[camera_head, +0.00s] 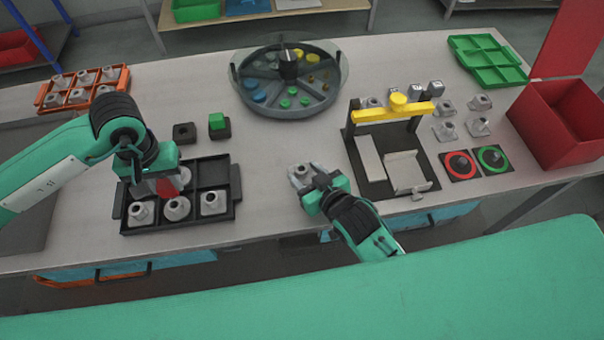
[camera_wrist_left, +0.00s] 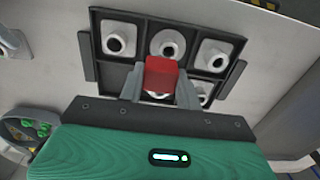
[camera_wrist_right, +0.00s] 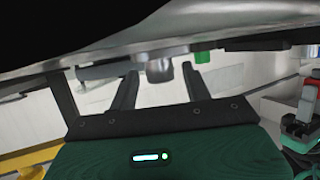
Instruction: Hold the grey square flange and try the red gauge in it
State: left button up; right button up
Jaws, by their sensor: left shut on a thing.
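My left gripper (camera_head: 165,180) is shut on the red gauge (camera_wrist_left: 161,76) and holds it over a black compartment tray (camera_head: 238,185). The gauge also shows in the head view (camera_head: 167,188). My right gripper (camera_head: 308,176) is in the middle of the table, apart from the tray. A grey square flange (camera_head: 302,173) is between its fingers, and its round boss (camera_wrist_right: 160,69) shows in the right wrist view with gaps to both fingers.
A fixture with a yellow bar (camera_head: 394,111) stands right of my right gripper, with loose flanges and red and green rings (camera_head: 490,158) beyond. A round divided tray (camera_head: 288,90) is at the back. A green block (camera_head: 217,122) stands behind the black tray.

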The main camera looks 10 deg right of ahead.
jog(key=c, duration=0.9)
pick_arm(q)
jog(key=shift+d, duration=0.1)
jog(key=w+d+r, duration=0.1)
jog(key=w+d, duration=0.1)
jog(key=d, duration=1.2)
jog(key=w+d+r, duration=0.1)
jog(key=w+d, duration=0.1)
jog(key=d, duration=1.3)
jog(key=shift+w+f, duration=0.2)
jog(key=shift+f, duration=2.45)
